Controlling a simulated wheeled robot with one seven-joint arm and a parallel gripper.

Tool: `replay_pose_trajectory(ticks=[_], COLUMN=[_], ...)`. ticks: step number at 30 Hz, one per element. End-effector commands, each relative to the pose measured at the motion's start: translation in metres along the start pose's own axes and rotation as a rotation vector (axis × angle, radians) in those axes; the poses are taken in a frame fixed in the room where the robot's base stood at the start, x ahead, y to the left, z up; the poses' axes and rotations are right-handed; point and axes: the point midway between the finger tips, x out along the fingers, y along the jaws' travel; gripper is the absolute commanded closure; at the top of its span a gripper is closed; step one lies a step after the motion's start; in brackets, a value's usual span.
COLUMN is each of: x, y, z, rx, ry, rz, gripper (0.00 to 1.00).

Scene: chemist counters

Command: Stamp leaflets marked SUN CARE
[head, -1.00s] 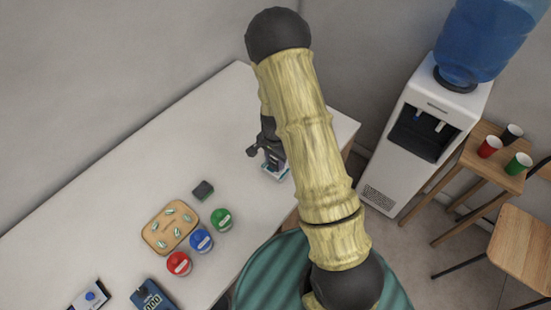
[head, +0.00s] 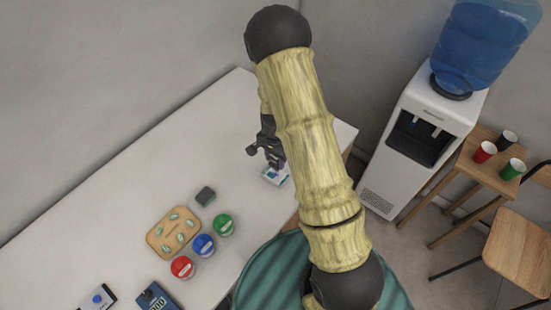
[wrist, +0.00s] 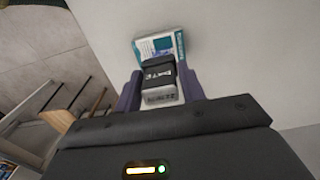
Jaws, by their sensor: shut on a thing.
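My gripper (wrist: 160,92) has its purple fingers shut on a small stamp (wrist: 158,78), a black block with white lettering and a pale lower part. A leaflet (wrist: 158,46) with teal and white print lies on the counter just beyond the stamp in the wrist view; the stamp hides part of it. In the head view the leaflet (head: 275,176) lies near the counter's right end, just below my gripper (head: 272,160). The stamp appears slightly above it, though contact is hard to tell. The leaflet's title is too small to read.
On the white counter (head: 120,215) stand a dark block (head: 205,196), a wooden tray (head: 160,247) with small pale-green items, and red (head: 182,268), blue (head: 204,245) and green (head: 223,224) round containers. A blue device (head: 155,297) is nearer. A water cooler (head: 415,150) stands right.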

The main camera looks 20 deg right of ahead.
Motion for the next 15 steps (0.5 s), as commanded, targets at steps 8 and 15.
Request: replay_pose_trajectory(ticks=[8, 15], x=[-0.021, -0.024], y=[0.000, 0.000], z=[0.000, 0.000], rx=[0.000, 0.000], ry=[0.000, 0.000], rz=[0.000, 0.000], gripper=[0.75, 0.75])
